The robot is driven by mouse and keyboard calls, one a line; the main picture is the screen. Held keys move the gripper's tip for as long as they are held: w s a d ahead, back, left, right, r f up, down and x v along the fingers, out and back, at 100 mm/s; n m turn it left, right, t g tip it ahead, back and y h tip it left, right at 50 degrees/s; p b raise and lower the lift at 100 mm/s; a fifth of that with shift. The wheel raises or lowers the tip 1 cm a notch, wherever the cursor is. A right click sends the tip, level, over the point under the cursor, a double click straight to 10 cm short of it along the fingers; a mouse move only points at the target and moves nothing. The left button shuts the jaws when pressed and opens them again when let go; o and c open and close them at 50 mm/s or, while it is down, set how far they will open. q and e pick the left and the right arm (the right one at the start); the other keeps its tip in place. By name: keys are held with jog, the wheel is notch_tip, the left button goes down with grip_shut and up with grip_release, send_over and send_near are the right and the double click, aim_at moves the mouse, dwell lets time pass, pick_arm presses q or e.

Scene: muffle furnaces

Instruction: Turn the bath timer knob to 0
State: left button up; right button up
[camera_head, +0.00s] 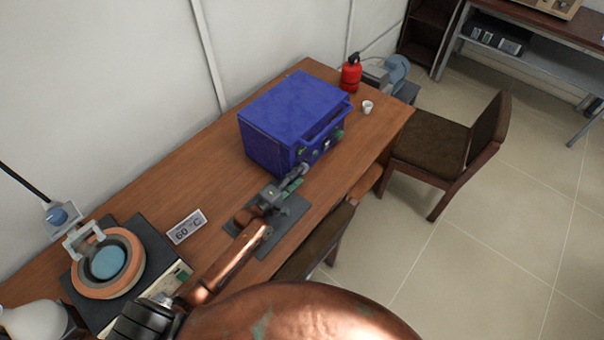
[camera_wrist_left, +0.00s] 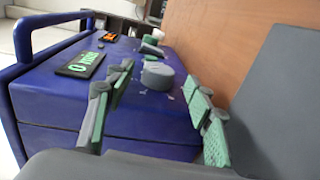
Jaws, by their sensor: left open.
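The bath is a blue box (camera_head: 290,112) on the wooden table, with knobs and displays on its front panel. In the left wrist view, the blue front (camera_wrist_left: 50,105) carries a round grey knob (camera_wrist_left: 157,76), a green-lit display (camera_wrist_left: 80,65) and a smaller orange-lit display (camera_wrist_left: 108,37). Another knob (camera_wrist_left: 152,47) is beyond the grey one. My left gripper (camera_head: 294,180) is in front of the panel. Its green-padded fingers (camera_wrist_left: 160,100) are spread, with the grey knob in the gap ahead of them, seemingly untouched. I cannot make out the knob's pointer or which knob is the timer.
A dark mat (camera_head: 290,222) lies under my left gripper. A red extinguisher-like bottle (camera_head: 351,72) and a white cup (camera_head: 367,107) stand beyond the box. A round heater (camera_head: 108,263) and a "60 °C" sign (camera_head: 187,226) are at the left. Chairs (camera_head: 440,150) stand along the table's right side.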

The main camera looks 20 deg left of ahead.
pick_arm(q)
jog(key=v, duration=0.9)
jog(key=shift+s, duration=0.1)
